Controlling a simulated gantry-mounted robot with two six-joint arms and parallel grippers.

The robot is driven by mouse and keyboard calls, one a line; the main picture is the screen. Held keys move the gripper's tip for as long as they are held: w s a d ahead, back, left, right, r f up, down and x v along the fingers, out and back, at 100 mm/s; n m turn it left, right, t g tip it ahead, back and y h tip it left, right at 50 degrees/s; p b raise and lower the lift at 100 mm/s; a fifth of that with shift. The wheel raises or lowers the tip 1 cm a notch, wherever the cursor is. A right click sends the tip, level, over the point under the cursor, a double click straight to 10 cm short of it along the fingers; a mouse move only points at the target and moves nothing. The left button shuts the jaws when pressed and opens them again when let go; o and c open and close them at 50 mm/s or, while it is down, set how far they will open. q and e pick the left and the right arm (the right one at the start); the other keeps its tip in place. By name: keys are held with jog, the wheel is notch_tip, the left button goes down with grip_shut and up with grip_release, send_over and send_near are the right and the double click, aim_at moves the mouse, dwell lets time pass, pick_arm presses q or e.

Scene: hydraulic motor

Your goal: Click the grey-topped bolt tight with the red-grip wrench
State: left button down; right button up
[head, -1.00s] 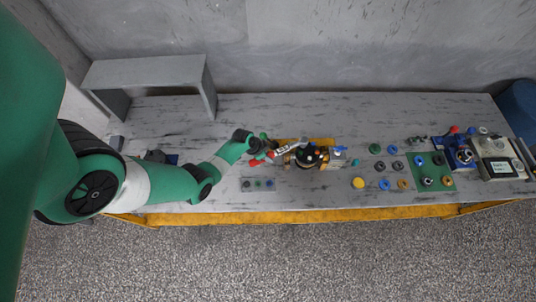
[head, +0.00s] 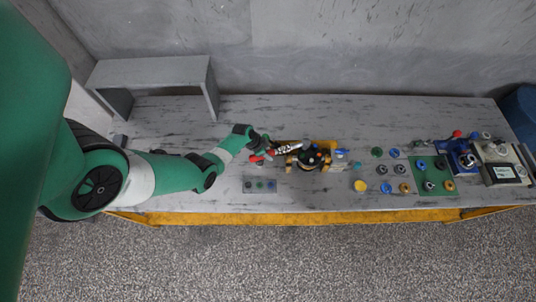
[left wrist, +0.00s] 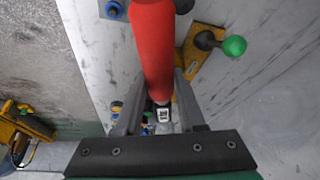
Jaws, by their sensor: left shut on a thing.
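My left gripper (head: 264,151) is shut on the red grip of the wrench (head: 257,159). In the left wrist view the red grip (left wrist: 155,50) runs between the two fingers (left wrist: 160,103). The wrench's silver shaft (head: 287,149) points right, and its head end is over or against the left upper side of the dark and brass-coloured motor (head: 311,157). The grey-topped bolt cannot be made out; the wrench head and motor parts crowd that spot. I cannot tell whether the wrench head is seated on it. My right gripper is not in view.
A grey block with several bolts or holes (head: 260,186) lies in front of the gripper. A green knob on a yellow mount (left wrist: 234,46) is close to the grip. Several coloured rings and a green mat (head: 431,186) lie to the right. A grey shelf (head: 150,72) stands back left.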

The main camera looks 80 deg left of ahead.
pick_arm(q)
jog(key=shift+s+a+f+m+h, duration=0.15)
jog(key=shift+a+m+h, duration=0.15)
jog(key=shift+a+m, duration=0.65)
jog(key=shift+d+n, duration=0.1)
jog(key=shift+n, duration=0.15)
